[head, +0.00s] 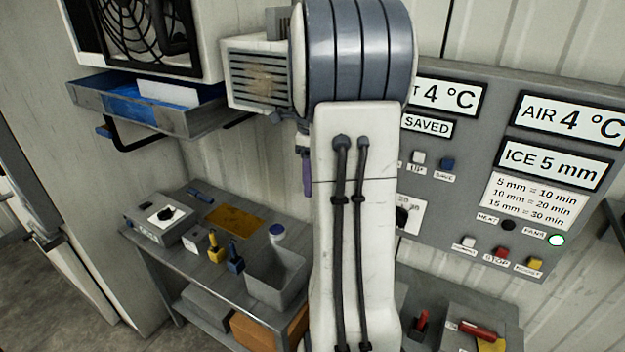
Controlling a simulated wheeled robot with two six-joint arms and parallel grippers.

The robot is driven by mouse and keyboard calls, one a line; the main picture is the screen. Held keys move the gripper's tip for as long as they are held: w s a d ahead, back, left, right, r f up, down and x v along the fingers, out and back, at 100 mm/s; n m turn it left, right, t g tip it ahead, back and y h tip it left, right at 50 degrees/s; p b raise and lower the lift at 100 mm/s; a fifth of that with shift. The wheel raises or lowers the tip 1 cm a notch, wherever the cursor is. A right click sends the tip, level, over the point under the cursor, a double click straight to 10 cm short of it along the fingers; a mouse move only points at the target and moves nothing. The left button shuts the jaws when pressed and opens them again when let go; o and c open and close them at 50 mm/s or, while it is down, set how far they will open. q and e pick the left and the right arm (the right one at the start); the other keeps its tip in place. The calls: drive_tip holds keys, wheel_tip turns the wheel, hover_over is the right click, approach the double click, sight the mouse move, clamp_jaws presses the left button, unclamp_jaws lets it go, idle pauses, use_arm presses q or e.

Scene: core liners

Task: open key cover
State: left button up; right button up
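I cannot identify a key cover for certain. A grey box (455,313) at the bottom right carries a red bar-like part (481,331) and a yellow part (490,346); a red lever (421,320) stands beside it. The grey control panel (470,215) on the right wall has displays, labels and buttons, and part of its left side is hidden. A large white and grey arm link of mine fills the middle of the view and hides what is behind it. Neither of my grippers shows.
A grey bench (140,245) at the lower left holds a switch box (160,222), yellow and blue tools, a grey bin (275,275) and a small jar (277,234). A blue-lined tray (175,118) sticks out from the wall below a fan unit (140,30).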

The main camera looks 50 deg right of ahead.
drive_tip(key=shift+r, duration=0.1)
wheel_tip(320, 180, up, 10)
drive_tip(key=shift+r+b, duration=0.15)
drive_tip(key=shift+b, duration=0.7)
